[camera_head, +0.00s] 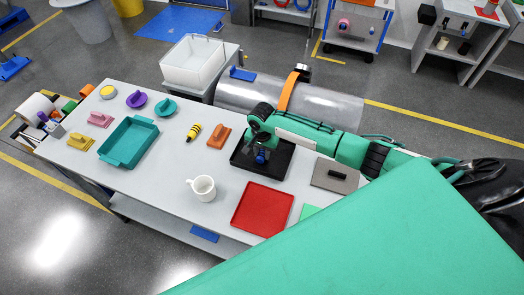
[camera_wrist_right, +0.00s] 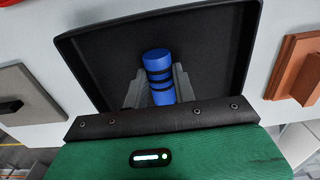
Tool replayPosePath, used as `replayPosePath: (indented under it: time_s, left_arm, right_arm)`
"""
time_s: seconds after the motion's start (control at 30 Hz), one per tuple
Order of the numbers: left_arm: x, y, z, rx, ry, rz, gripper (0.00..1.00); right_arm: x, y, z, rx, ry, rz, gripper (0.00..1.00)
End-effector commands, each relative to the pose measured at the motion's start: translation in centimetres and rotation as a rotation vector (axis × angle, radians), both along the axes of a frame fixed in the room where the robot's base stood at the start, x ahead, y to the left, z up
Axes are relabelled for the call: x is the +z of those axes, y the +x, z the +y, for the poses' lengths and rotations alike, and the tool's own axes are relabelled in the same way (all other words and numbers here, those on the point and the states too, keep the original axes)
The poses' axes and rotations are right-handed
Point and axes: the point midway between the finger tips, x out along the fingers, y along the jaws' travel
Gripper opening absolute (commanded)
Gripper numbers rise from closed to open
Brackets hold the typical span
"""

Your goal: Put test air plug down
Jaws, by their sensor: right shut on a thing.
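The test air plug, a blue cylinder with black rings (camera_wrist_right: 157,65), is between the two grey fingers of my right gripper (camera_wrist_right: 160,88) in the right wrist view. In the head view the blue plug (camera_head: 261,157) shows below my right gripper (camera_head: 259,147), over the black tray (camera_head: 279,172). The fingers are shut on the plug. The tray also fills the middle of the right wrist view (camera_wrist_right: 100,55). I cannot tell whether the plug touches the tray floor. My left gripper is not in view.
On the table (camera_head: 165,185) stand a yellow ringed plug (camera_head: 194,132), an orange block with a handle (camera_head: 219,137), a white mug (camera_head: 202,188), a red tray (camera_head: 262,208), a grey plate with a black handle (camera_head: 335,176) and a teal tray (camera_head: 128,142). Table space left of the mug is clear.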

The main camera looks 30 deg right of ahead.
Motion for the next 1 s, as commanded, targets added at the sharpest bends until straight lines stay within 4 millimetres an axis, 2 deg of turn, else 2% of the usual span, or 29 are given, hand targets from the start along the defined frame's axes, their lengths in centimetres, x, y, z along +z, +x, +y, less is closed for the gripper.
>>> replayPosePath:
  time_s: [0.4, 0.43, 0.5, 0.53, 0.83, 1.0]
  left_arm:
    - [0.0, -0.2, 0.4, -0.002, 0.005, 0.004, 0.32]
    - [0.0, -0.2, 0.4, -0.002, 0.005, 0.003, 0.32]
    - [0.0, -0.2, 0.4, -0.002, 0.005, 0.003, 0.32]
    - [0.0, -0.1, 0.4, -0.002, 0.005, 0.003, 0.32]
    - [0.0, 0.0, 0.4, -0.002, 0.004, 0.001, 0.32]
    - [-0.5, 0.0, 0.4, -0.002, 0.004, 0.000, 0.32]
  right_arm:
    - [-0.6, 0.0, 0.0, -0.001, 0.001, -0.001, 0.00]
    - [-0.5, 0.0, 0.0, -0.001, 0.001, -0.001, 0.33]
    - [-0.5, 0.0, 0.0, 0.000, 0.001, -0.001, 0.46]
    - [-0.5, 0.0, 0.0, -0.001, 0.001, -0.001, 0.49]
    - [-0.3, 0.0, -0.1, 0.000, 0.000, -0.001, 0.49]
    - [1.3, 0.1, 0.0, -0.001, 0.001, -0.003, 0.49]
